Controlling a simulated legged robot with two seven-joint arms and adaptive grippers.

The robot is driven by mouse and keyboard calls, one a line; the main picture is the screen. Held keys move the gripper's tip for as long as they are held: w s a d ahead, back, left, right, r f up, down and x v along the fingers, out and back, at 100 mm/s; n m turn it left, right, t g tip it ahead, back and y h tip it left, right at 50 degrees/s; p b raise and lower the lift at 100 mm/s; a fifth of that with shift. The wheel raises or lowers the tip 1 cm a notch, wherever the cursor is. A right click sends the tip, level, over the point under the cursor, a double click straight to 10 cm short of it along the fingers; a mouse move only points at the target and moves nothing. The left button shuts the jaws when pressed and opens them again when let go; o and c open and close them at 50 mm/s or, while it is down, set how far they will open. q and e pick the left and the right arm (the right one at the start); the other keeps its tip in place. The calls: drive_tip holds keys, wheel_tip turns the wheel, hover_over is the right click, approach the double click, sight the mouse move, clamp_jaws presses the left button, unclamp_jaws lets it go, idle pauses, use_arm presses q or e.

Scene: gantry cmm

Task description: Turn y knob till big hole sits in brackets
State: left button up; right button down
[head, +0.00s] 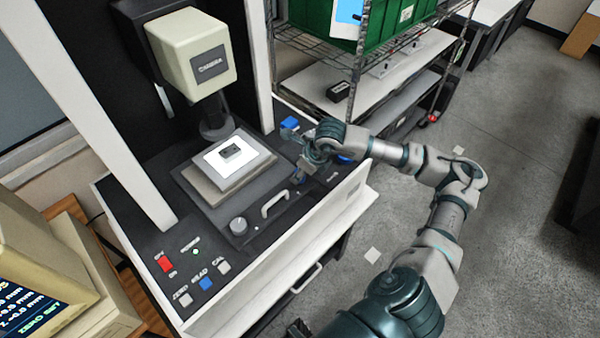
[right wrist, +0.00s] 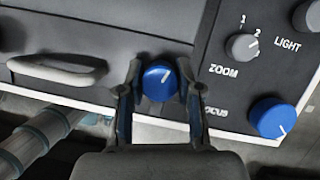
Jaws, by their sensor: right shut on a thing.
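My right gripper (head: 303,168) is at the front right of the machine's panel. In the right wrist view its fingers stand on both sides of a blue knob (right wrist: 160,83) and are shut on it. The knob's white line tilts up and to the right. Its label is hidden, so I cannot read whether it is the y knob. A small dark part (head: 231,152) lies on the bright stage plate (head: 252,158) under the camera head (head: 192,52). The monitor (head: 35,295) is cut off at the left; no brackets or hole show on it. My left gripper is not clearly in view.
A grey handle (right wrist: 60,70) is left of the held knob. Right of it are the grey zoom knob (right wrist: 242,46) and another blue knob (right wrist: 272,117). A red switch (head: 163,263) and buttons sit at the panel's front left. A wire shelf (head: 355,70) stands behind.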

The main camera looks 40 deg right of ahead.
drive_tip(key=shift+w+d+r, duration=0.1)
drive_tip(key=shift+r, duration=0.05)
drive_tip(key=c, duration=0.8)
unclamp_jaws()
drive_tip(key=shift+o, duration=0.2)
drive_tip(key=v, duration=1.1)
drive_tip(key=shift+d+r, duration=0.15)
drive_tip(key=shift+r, duration=0.1)
